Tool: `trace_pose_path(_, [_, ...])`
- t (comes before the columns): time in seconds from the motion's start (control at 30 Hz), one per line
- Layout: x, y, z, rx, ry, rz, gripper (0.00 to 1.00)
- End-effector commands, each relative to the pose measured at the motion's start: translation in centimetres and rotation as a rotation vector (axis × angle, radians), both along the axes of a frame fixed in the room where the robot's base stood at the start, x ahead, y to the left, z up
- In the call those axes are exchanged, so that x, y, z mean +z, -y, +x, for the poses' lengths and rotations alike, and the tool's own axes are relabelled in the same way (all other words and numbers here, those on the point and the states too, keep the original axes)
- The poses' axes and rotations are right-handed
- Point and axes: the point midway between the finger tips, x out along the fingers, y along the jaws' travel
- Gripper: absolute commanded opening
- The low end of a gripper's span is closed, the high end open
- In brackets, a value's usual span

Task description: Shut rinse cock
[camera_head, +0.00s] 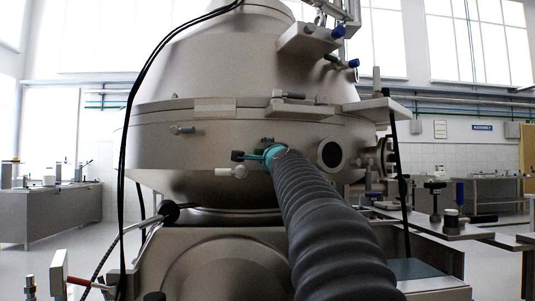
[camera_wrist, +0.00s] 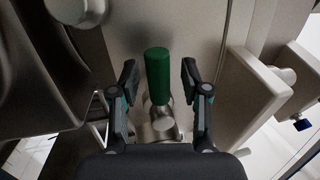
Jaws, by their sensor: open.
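A green cylindrical handle (camera_wrist: 158,75), which looks like the rinse cock's lever, shows in the middle of the wrist view. It joins a metal valve body (camera_wrist: 163,127) just below it in the picture. My gripper (camera_wrist: 160,80) is open, with one finger on each side of the green handle. Gaps show on both sides and neither finger visibly touches it. In the head view the front of my gripper is largely hidden behind my ribbed dark arm sleeve; I cannot make out this handle there.
The large metal separator drum (camera_head: 220,75) fills the middle. A blue-handled fitting (camera_head: 353,63) sits at its upper right. A pale ledge (camera_head: 375,107) juts out on the right. In the wrist view a metal box (camera_wrist: 240,95) stands close right of the fingers. Black cables hang at left.

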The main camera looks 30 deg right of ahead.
Motion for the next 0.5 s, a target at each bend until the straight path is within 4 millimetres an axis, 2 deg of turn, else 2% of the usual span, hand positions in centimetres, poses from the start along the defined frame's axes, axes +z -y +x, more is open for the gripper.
trace_pose_path(0.27, [-0.2,-0.5,-1.7,0.0,0.0,0.0,0.46])
trace_pose_path(0.5, [-1.0,-1.6,-5.4,-0.002,0.001,0.001,0.46])
